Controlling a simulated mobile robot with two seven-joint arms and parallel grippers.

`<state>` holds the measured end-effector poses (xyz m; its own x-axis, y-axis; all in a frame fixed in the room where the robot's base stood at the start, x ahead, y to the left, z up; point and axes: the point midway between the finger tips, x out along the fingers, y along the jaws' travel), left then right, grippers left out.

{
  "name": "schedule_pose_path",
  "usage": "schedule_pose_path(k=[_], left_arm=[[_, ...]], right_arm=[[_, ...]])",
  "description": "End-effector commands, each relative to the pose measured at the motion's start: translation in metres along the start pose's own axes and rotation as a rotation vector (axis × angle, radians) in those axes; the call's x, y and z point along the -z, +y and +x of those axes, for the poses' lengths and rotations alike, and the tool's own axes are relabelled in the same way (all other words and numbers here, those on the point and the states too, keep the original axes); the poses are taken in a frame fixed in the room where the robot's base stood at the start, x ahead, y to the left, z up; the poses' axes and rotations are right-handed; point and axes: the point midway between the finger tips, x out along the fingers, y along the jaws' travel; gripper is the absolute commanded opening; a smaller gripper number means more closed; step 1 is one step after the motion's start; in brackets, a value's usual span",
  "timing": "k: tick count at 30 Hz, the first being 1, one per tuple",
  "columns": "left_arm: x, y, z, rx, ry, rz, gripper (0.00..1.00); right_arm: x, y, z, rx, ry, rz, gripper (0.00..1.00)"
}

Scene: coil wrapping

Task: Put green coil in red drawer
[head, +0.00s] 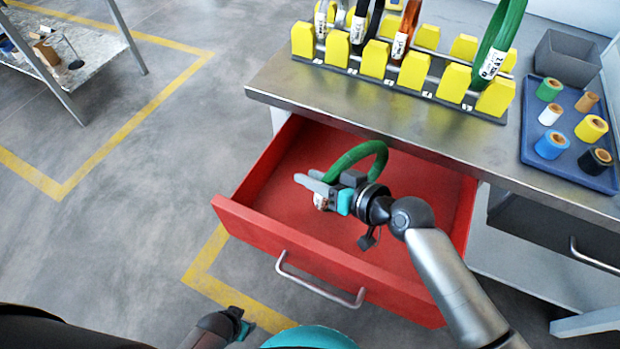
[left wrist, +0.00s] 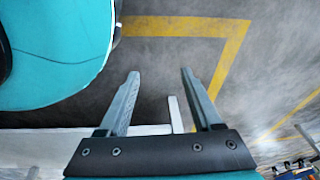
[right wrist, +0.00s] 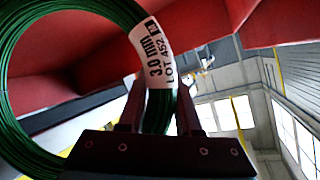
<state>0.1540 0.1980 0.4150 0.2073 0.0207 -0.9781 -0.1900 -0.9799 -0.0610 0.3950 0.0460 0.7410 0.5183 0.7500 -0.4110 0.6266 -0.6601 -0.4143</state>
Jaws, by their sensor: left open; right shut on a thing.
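The red drawer (head: 300,253) is pulled open below the metal worktop, and its inside looks otherwise empty. My right gripper (head: 318,188) is over the drawer, shut on the green coil (head: 362,152). In the right wrist view the green coil (right wrist: 60,12) passes between the fingers (right wrist: 158,110), with its white label beside them. I cannot tell whether the coil touches the drawer floor. My left gripper (left wrist: 160,95) is open and empty over the floor, away from the drawer. Another green coil (head: 503,30) stands in the yellow rack.
The rack with yellow blocks (head: 414,70) holds several coils on the worktop (head: 300,85). A blue tray (head: 535,150) with tape rolls and a grey bin (head: 567,57) are at the right. A dark drawer (head: 545,232) is beside the red one. Open floor lies left.

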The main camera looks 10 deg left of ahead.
Motion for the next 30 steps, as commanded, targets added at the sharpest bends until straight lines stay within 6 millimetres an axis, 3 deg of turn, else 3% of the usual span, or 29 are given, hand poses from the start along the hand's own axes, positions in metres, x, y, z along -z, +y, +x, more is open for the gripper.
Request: schedule_pose_path(k=[6,22,23,30], left_arm=[[0.012,0.005,-0.004,-0.007,0.002,-0.002,0.66],[0.018,0.007,-0.007,-0.009,0.002,-0.002,0.66],[0.019,0.007,-0.009,-0.009,0.004,-0.002,0.66],[0.02,0.007,-0.009,-0.009,0.006,-0.002,0.66]], right_arm=[[-0.003,0.003,0.013,-0.002,0.006,-0.004,0.0],[-0.006,0.005,0.016,-0.002,0.005,-0.005,0.0],[-0.008,0.005,0.015,-0.003,-0.001,-0.001,0.36],[-0.008,0.005,0.015,-0.003,-0.001,-0.001,0.63]])
